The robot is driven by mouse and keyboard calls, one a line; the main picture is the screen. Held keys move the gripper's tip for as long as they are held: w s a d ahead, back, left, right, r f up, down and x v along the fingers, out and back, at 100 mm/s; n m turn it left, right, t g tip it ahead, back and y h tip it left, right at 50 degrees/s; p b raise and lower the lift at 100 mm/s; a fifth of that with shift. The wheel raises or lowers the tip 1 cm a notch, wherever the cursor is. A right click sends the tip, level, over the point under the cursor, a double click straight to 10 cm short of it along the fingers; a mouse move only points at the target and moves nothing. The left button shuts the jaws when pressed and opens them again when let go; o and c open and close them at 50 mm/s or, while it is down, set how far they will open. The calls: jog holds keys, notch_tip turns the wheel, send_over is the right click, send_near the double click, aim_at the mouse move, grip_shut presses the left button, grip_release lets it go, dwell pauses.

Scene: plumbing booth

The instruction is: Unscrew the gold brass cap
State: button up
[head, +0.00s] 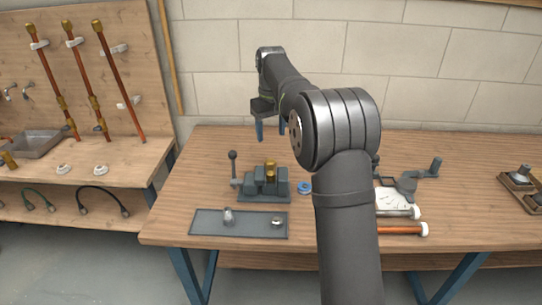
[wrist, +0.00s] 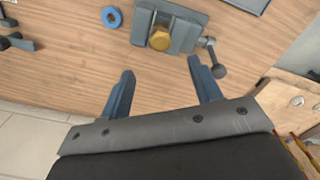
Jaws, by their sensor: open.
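The gold brass cap (head: 270,164) stands at the top of a brass fitting clamped in a grey-blue vise (head: 248,188) on the wooden bench. In the wrist view the cap (wrist: 159,38) shows as a gold hexagon by the vise jaws (wrist: 182,35). My gripper (head: 270,130) is above the bench, behind the vise in the head view. In the wrist view my gripper (wrist: 160,68) has its two blue fingers wide apart with nothing between them. The fingertips are clear of the cap and the vise.
The vise handle (wrist: 218,70) sticks out near one fingertip. A blue ring (head: 305,187) lies right of the vise. A grey mat (head: 255,229) with two small metal parts lies in front. The bench's back left is clear.

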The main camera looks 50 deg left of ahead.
aim_at(271, 161)
notch_tip(271, 161, down, 11)
dwell(0.3)
jog(key=c, duration=1.1)
jog(key=n, duration=0.6)
jog(key=shift+w+r+n, duration=0.1)
jog(key=shift+n, duration=0.2)
jog(key=n, duration=0.6)
jog(key=shift+w+n, duration=0.1)
jog(key=shift+n, duration=0.2)
jog(key=o, duration=1.1)
jog(key=shift+o, duration=0.4)
jog(key=shift+r, duration=0.1)
